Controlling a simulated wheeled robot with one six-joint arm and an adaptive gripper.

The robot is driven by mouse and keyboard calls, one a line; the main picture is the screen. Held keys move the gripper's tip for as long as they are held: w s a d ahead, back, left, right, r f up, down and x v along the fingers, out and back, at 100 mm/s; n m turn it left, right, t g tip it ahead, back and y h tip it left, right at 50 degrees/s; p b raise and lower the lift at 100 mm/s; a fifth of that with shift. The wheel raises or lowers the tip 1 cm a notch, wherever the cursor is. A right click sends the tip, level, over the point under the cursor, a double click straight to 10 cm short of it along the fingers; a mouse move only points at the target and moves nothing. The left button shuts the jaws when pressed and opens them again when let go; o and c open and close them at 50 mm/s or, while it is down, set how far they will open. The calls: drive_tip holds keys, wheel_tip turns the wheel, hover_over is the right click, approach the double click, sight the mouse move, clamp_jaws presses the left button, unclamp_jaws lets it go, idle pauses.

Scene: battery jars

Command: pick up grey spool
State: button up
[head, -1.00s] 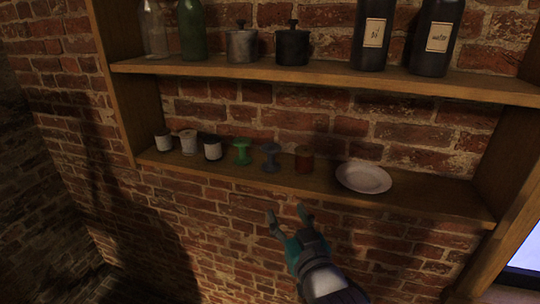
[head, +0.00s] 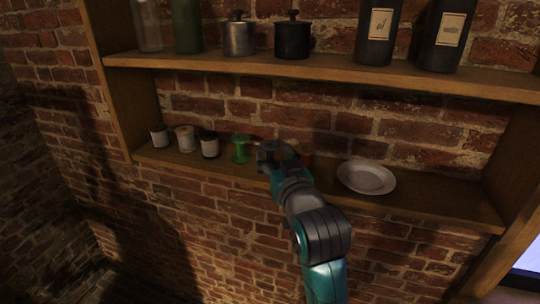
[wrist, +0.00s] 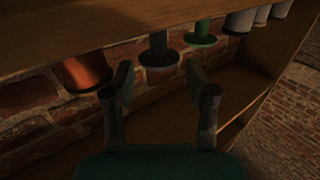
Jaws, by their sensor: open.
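The grey spool (wrist: 159,57) is in the wrist view at the upper middle, between the tips of my open gripper (wrist: 159,74) or just beyond them. I cannot tell how deep it sits between the fingers, and no contact shows. In the head view my gripper (head: 275,151) is at the lower shelf, in front of the grey spool's place, and hides most or all of it. The green spool (head: 240,149) stands just left of my gripper.
The lower shelf (head: 429,200) also holds a white plate (head: 366,177) at right and small pale jars (head: 185,139) at left. The upper shelf (head: 220,64) above carries bottles and pots. A brick wall is behind.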

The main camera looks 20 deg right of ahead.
sight(273, 151)
drive_tip(key=w, duration=0.5)
drive_tip(key=shift+d+r, duration=0.15)
drive_tip(key=c, duration=0.7)
